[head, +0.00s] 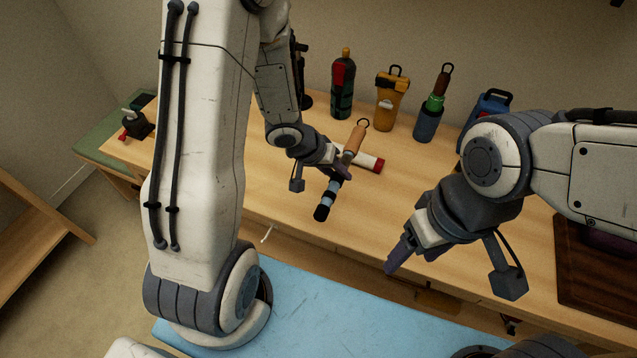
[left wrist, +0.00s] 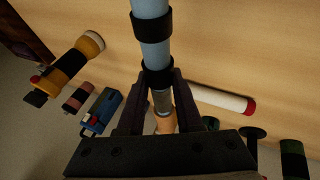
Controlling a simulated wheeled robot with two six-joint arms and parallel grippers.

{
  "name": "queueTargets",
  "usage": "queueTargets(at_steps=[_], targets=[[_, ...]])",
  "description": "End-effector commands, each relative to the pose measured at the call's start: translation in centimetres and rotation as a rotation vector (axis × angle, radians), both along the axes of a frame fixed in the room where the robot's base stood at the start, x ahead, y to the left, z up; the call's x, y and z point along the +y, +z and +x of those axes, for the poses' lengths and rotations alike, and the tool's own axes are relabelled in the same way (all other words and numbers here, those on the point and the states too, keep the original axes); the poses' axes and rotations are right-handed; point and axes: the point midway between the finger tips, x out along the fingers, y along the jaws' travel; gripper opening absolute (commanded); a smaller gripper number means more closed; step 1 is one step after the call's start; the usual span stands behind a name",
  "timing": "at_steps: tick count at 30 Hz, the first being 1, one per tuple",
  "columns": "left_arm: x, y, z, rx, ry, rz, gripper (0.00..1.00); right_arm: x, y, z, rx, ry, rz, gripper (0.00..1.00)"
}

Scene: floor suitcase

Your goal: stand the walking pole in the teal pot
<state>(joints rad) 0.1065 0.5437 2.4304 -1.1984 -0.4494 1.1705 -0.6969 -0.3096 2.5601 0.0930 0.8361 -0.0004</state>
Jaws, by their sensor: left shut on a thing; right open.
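The walking pole (head: 325,200) is short, with a tan handle and loop at its upper end, a pale blue shaft and black bands. My left gripper (head: 341,168) is shut on it, and it is tilted above the table, black end toward the front. In the left wrist view the pole's blue shaft (left wrist: 152,28) rises between the fingers, with the tan handle partly hidden behind the gripper. My right gripper (head: 412,257) is open and empty near the table's front edge. I cannot make out a teal pot in either view.
A white roll with a red end (head: 366,160) lies behind the pole. A green-red bottle (head: 342,88), orange container (head: 385,105), blue-green bottle (head: 429,115) and blue item (head: 490,103) line the back. A dark wooden board (head: 590,270) lies at right. The table's left middle is clear.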

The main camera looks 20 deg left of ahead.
Motion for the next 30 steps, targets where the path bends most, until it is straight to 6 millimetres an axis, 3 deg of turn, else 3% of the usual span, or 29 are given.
queueTargets(at_steps=[3, 10, 21, 30], targets=[[2.9, -1.8, 0.7, 0.0, 0.006, -0.001, 0.0, 0.0, -0.3, 0.0, 0.0, 0.0, 0.0, 0.71], [5.9, -3.5, 1.4, -0.002, 0.001, 0.0, 0.0, 0.0, -0.2, 0.0, 0.0, 0.0, 0.0, 0.71], [6.0, -7.7, 1.5, -0.002, -0.003, -0.001, 0.0, 0.0, -2.1, 0.0, 0.0, 0.0, 0.0, 0.71], [6.0, -7.8, 1.5, -0.004, -0.004, 0.0, 0.0, 0.0, -2.0, 0.0, 0.0, 0.0, 0.0, 0.71]])
